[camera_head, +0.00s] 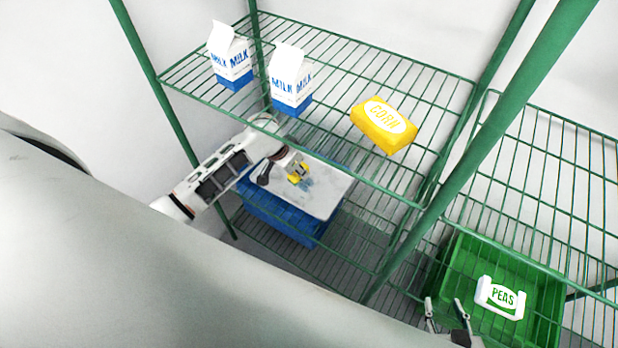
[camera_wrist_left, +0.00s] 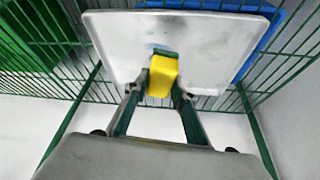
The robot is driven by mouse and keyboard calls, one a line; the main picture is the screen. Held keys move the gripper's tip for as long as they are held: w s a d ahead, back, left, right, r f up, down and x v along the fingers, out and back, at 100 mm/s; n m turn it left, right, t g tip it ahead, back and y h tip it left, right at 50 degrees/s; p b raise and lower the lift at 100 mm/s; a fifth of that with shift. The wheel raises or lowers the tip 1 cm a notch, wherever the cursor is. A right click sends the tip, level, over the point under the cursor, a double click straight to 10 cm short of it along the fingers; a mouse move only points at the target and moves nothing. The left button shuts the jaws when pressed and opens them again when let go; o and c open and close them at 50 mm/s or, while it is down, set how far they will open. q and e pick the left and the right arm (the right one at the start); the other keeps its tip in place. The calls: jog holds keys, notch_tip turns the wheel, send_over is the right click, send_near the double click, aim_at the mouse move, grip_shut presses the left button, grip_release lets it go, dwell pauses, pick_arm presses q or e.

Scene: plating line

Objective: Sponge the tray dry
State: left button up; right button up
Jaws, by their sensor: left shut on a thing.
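The tray (camera_head: 322,199) is a pale grey slab with darker smudges, lying on a blue crate on the lower wire shelf. It also fills the upper middle of the left wrist view (camera_wrist_left: 215,35). My left gripper (camera_head: 297,172) is shut on a yellow sponge (camera_wrist_left: 162,78) with a green layer on its far end. The sponge is over the tray, its green end at or just above the surface; I cannot tell whether it touches. A small bluish patch (camera_head: 306,183) shows beside it. My right gripper (camera_head: 444,304) is open and empty at the lower right, near a green crate.
The blue crate (camera_head: 272,218) is under the tray. Two milk cartons (camera_head: 231,56) and a yellow corn pack (camera_head: 384,125) stand on the upper shelf, above my left arm. A green post (camera_head: 480,135) separates this bay from the green crate (camera_head: 545,315) and a peas pack (camera_head: 501,298).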

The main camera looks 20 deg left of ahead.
pick_arm(q)
jog(key=shift+w+a+r, duration=0.25)
jog(key=shift+w+r, duration=0.2)
jog(key=shift+r, duration=0.05)
jog(key=shift+w+a+r, duration=0.2)
jog(key=shift+w+r, duration=0.25)
jog(key=shift+r, duration=0.05)
notch_tip(320, 180, down, 4)
jog(key=shift+s+a+f, duration=0.1)
jog(key=shift+s+f, duration=0.1)
jog(key=shift+f, duration=1)
jog(key=shift+f+b, duration=0.45)
jog(key=shift+f, duration=0.6)
jog(key=shift+d, duration=0.3)
